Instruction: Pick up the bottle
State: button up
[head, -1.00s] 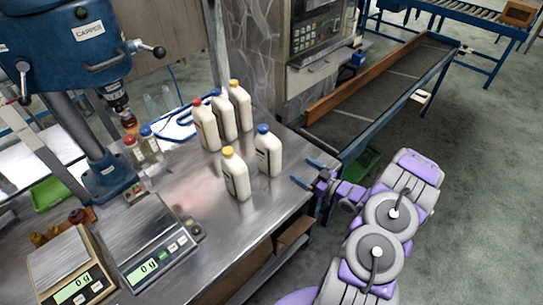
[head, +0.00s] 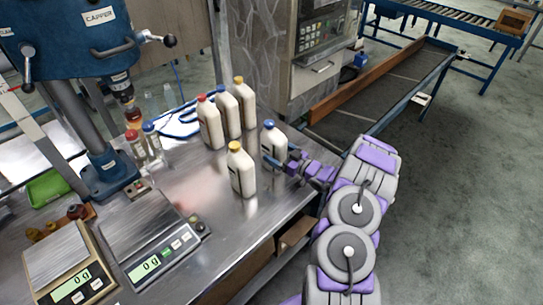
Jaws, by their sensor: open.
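Several white bottles stand upright on the metal table (head: 215,215). A blue-capped bottle (head: 271,142) is the rightmost one. My gripper (head: 279,158) is open at its right side, with the fingers reaching toward and partly overlapping the bottle's lower part. I cannot tell whether they touch it. A yellow-capped bottle (head: 241,172) stands in front and to the left. Behind are a red-capped bottle (head: 210,123), another blue-capped bottle (head: 228,114) and another yellow-capped bottle (head: 244,103).
A blue capper machine (head: 75,35) stands at the left, with small clear bottles (head: 137,148) by its column. Two scales (head: 150,240) (head: 70,270) sit at the front left. A conveyor (head: 400,85) runs behind on the right. Floor at right is clear.

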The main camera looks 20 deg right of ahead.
jog(key=w+b, duration=0.1)
jog(key=w, duration=0.1)
jog(key=shift+w+f, duration=0.15)
jog(key=shift+w, duration=0.25)
jog(key=shift+w+d, duration=0.2)
jog(key=shift+d, duration=0.2)
jog(key=shift+a, duration=0.9)
jog(key=c, duration=0.6)
jog(key=shift+d, duration=0.6)
jog(key=c, duration=0.4)
jog(key=shift+a, duration=0.35)
jog(key=c, duration=0.7)
jog(key=shift+d+r, duration=0.1)
jog(key=shift+r, duration=0.1)
